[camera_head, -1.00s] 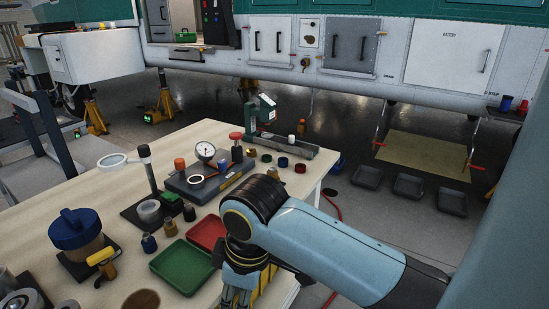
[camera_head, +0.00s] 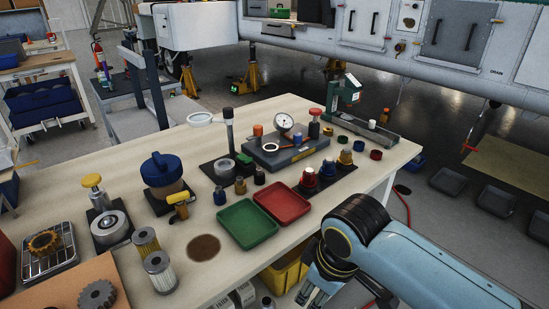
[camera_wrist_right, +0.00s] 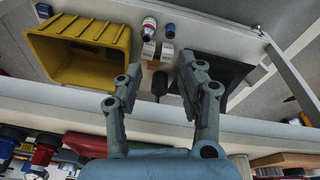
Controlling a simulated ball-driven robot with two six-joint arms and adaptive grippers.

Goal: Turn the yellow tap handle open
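My right gripper (camera_head: 318,292) is at the bench's front edge, well to the right of and nearer than the tap, with the green tray between. In the right wrist view my right gripper (camera_wrist_right: 160,78) has its two fingers spread apart with nothing between them. The tap does not show in that view. My left gripper is in neither view.
A green tray (camera_head: 247,224) and a red tray (camera_head: 281,202) lie right of the tap. A filter cylinder (camera_head: 160,272) and a yellow-knobbed fixture (camera_head: 109,225) stand to its left. A yellow bin (camera_wrist_right: 80,45) is below the bench edge. Bare bench shows in front of the tap.

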